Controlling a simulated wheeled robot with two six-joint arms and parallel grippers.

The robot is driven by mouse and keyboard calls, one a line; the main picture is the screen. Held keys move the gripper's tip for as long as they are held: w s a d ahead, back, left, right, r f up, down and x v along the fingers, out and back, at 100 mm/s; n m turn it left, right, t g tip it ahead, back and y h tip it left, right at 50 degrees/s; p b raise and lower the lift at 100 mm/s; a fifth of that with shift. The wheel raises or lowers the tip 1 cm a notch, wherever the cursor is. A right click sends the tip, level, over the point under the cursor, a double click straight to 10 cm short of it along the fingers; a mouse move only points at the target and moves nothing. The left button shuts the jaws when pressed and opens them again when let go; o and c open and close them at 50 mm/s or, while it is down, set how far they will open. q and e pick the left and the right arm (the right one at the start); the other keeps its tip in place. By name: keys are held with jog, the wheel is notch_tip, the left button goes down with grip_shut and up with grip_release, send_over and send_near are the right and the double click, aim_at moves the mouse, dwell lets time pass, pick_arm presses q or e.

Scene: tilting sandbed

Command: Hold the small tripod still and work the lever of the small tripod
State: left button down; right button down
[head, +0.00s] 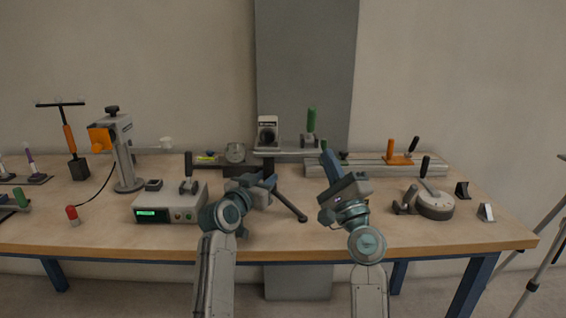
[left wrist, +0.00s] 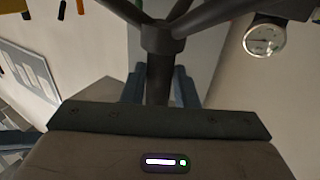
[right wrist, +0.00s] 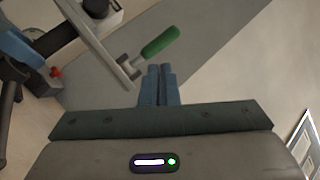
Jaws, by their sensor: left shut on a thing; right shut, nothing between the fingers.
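The small tripod (head: 290,205) stands on the bench with dark splayed legs and a pale bar (head: 290,153) across its top. A boxy device (head: 267,131) and a green-handled lever (head: 311,121) sit on the bar. My left gripper (head: 268,181) is shut on the tripod's dark column, which shows between its blue fingers in the left wrist view (left wrist: 158,75). My right gripper (head: 327,158) is shut and empty, just below and right of the lever. In the right wrist view the green handle (right wrist: 160,42) is just beyond the closed fingertips (right wrist: 160,72), seemingly apart from them.
A box with a green display (head: 170,205) stands left of my left arm. A round dial gauge (head: 235,152) is behind my left gripper. A rail (head: 370,168) with an orange-handled clamp lies at back right, and a round grey device (head: 435,204) at right.

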jog(key=s+d+m+g+y, duration=0.1)
jog(key=s+m+g+y, duration=0.1)
jog(key=m, duration=1)
jog(key=s+d+m+g+y, duration=0.1)
jog(key=s+m+g+y, duration=0.1)
jog(key=m, duration=1.1)
jog(key=shift+s+d+g, duration=0.25)
jog(key=shift+s+g, duration=0.45)
jog(key=shift+s, duration=0.2)
